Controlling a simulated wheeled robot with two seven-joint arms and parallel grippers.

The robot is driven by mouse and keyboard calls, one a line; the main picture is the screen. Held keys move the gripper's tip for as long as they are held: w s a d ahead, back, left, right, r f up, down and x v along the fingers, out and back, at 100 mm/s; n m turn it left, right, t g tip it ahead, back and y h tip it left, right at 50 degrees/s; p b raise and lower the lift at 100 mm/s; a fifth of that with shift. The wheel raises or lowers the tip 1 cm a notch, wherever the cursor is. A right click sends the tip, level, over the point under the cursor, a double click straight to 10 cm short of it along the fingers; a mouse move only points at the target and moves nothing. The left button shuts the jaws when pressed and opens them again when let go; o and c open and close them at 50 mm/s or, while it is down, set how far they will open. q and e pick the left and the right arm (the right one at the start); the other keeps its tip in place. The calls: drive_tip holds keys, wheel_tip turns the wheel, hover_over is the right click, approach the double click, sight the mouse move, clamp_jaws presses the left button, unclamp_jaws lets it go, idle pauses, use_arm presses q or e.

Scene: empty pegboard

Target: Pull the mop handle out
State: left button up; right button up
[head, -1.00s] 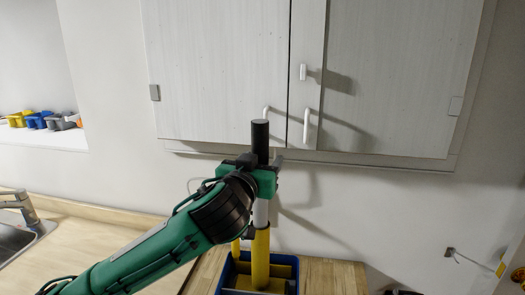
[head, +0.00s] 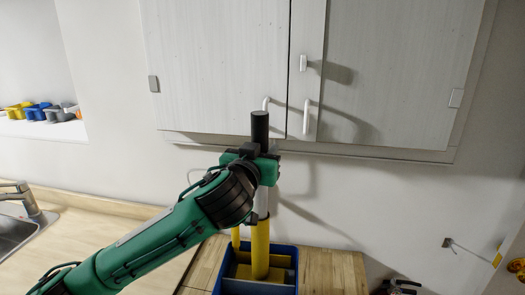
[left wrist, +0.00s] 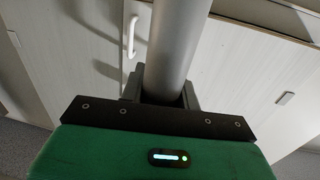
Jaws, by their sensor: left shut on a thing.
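The mop handle (head: 260,126) stands upright, with a black grip on top, a grey shaft, and a yellow lower tube (head: 260,248). Its foot is in a blue bin (head: 285,285) with a yellow inside. My left gripper (head: 262,165) is shut around the grey shaft just below the black grip. In the left wrist view the grey shaft (left wrist: 174,50) runs up from between the fingers. My right gripper is in neither view.
White cupboards (head: 215,70) with white pull handles hang close behind the handle's top. A wooden counter (head: 335,272) lies below. A sink (head: 18,232) is at left. Yellow, blue and grey items (head: 40,112) sit on a ledge.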

sight(262, 119)
use_arm(q)
drive_tip(key=shift+r+p, duration=0.45)
drive_tip(key=shift+r, duration=0.3)
drive_tip(key=shift+r+p, duration=0.8)
drive_tip(key=shift+r, duration=0.35)
drive_tip(key=shift+r+p, duration=0.7)
drive_tip(key=shift+r, duration=0.35)
drive_tip(key=shift+r+p, duration=0.55)
drive_tip(key=shift+r, duration=0.25)
